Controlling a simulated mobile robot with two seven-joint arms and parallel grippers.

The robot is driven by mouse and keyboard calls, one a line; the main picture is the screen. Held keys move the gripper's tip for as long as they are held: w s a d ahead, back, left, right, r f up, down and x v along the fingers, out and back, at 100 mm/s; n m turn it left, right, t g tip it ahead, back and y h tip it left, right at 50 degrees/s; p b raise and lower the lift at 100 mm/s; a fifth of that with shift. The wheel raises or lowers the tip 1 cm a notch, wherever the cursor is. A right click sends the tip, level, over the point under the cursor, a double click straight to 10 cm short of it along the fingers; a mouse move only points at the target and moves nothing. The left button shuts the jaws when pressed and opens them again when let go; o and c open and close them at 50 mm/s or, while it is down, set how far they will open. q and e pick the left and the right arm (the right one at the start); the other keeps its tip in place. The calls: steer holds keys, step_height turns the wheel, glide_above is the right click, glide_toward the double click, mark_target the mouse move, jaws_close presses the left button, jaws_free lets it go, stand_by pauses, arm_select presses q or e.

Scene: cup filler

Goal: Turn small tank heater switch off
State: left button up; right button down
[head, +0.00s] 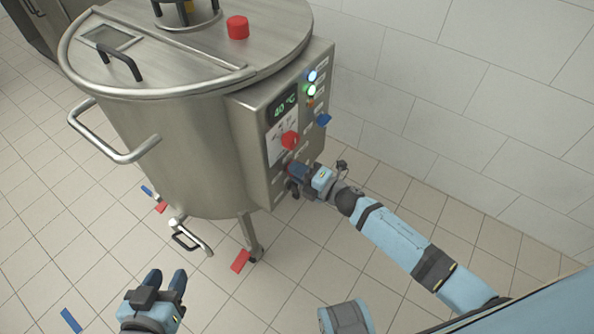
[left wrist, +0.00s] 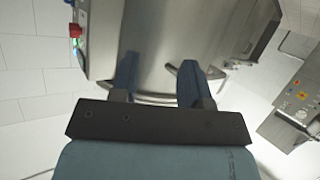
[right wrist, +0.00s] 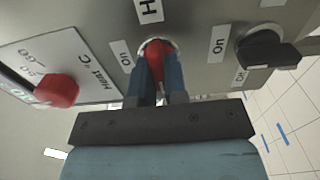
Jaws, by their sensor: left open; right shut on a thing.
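The small steel tank (head: 185,140) carries a control box (head: 253,135) on its right side. In the right wrist view, the red heater switch (right wrist: 157,46) sits on the panel under a label beginning with "H", with "On" beside it. My right gripper (right wrist: 158,62) is shut on this switch, its blue fingers on both sides hiding part of it. In the head view, my right gripper (head: 297,172) is at the lower panel. My left gripper (head: 166,278) is open and empty, in front of the tank near the bottom; its fingers also show in the left wrist view (left wrist: 158,78).
A red round knob (right wrist: 56,90) and a black switch (right wrist: 268,54) flank the held switch. The display (head: 284,105) reads about 40 °C; blue and green lamps (head: 311,82) are lit. A tiled wall (head: 460,110) stands behind.

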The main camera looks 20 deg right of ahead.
steer(key=c, duration=1.2)
jaws_free()
steer(key=shift+o, duration=0.2)
steer(key=p+v, duration=0.1)
steer(key=v, duration=1.3)
steer(key=shift+w, duration=0.1)
